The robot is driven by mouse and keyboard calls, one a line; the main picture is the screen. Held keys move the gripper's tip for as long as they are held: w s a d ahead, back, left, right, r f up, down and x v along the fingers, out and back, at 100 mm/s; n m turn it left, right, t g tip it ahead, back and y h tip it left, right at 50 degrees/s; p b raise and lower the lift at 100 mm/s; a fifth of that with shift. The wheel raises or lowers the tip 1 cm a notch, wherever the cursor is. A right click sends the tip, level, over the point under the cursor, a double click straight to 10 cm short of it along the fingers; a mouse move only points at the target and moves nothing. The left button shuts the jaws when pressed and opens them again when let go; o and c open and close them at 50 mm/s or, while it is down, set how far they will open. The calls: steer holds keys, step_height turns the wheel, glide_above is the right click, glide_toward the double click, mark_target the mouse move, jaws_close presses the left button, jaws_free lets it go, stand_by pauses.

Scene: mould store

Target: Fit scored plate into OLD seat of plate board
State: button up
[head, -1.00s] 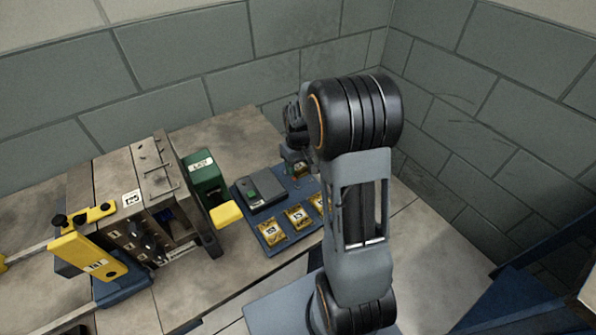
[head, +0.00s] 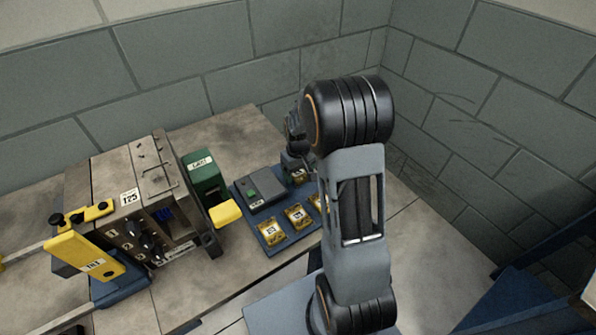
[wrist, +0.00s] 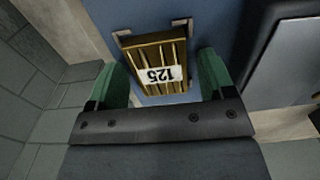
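A brass-coloured plate (wrist: 152,62) with long grooves and a white label reading 125 lies on the blue plate board (wrist: 222,28) in the wrist view. It sits slightly turned between small metal corner brackets; I cannot tell whether it is fully down. My gripper (wrist: 165,80) is open, with green fingers on both sides of the plate. The OLD mark is not readable.
Other brass plates (head: 271,232) sit along the board's front edge. A grey box (head: 262,190) with a green mark stands on the board. Left are a green block (head: 203,175), a yellow handle (head: 225,214) and a metal mould (head: 135,215). Walls stand behind and right.

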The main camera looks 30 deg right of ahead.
mark_target(298, 173)
step_height(298, 173, up, 12)
steer(key=p, duration=0.2)
steer(key=s+a+r+t, duration=0.1)
steer(key=s+a, duration=0.3)
steer(key=s, duration=0.4)
steer(key=s+a+r+m+t, duration=0.1)
steer(key=s+a+r+t, duration=0.1)
steer(key=s+a, duration=0.3)
steer(key=s+r, duration=0.1)
steer(key=s, duration=0.2)
steer(key=shift+a, duration=0.3)
step_height(298, 173, up, 11)
steer(key=p, duration=0.9)
steer(key=shift+t, duration=0.3)
steer(key=shift+s+a+f, duration=0.1)
steer(key=shift+c, duration=0.2)
